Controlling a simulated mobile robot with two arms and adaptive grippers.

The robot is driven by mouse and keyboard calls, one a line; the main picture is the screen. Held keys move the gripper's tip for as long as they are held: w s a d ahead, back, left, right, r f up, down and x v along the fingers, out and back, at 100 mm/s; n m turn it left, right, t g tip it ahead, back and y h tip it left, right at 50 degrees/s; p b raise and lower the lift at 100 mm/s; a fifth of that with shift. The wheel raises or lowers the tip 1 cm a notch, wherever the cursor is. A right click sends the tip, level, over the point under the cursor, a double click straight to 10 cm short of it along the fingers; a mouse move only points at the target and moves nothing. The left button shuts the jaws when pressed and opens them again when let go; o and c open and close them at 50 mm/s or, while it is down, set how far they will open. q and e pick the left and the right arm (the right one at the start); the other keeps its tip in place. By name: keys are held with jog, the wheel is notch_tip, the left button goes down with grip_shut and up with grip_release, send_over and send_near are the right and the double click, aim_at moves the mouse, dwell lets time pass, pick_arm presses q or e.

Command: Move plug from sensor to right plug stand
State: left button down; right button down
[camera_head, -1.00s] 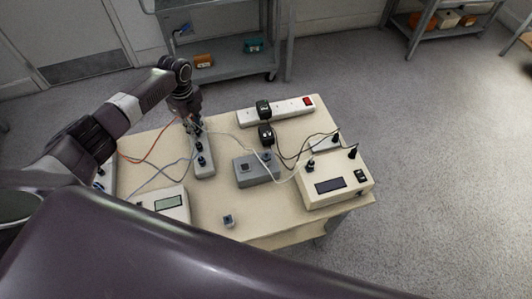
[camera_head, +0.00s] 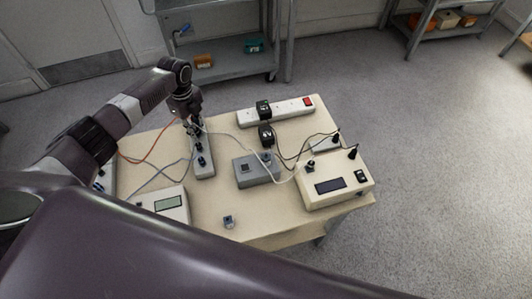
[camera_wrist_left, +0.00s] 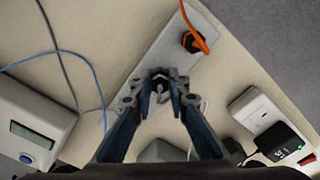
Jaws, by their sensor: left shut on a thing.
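My left gripper (camera_head: 195,127) is over the far end of a light grey strip-shaped stand (camera_head: 206,171) with several dark sockets or plugs. In the left wrist view, its two blue fingers (camera_wrist_left: 162,90) are shut on a small plug (camera_wrist_left: 160,83), directly over the stand (camera_wrist_left: 170,45). A pale cable runs from near the gripper towards the right in the head view. I cannot tell whether the plug is seated in the stand. A small blue-grey cube (camera_head: 228,222), perhaps the sensor, lies at the table's front. My right gripper is not in view.
An orange-cabled plug (camera_wrist_left: 194,41) stands on the strip near the gripper. A grey box (camera_head: 254,171), a cream device with a display (camera_head: 334,181), a meter (camera_head: 168,204) and a power strip (camera_head: 285,110) crowd the table. Loose cables cross between them.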

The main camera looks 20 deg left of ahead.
pick_arm(q)
jog(key=shift+f, duration=0.25)
dwell(0.4)
jog(key=c, duration=1.8)
grip_release()
jog(key=shift+o, duration=0.2)
jog(key=shift+r, duration=0.1)
jog(key=shift+r+p, duration=2.15)
jog(key=shift+r, duration=0.35)
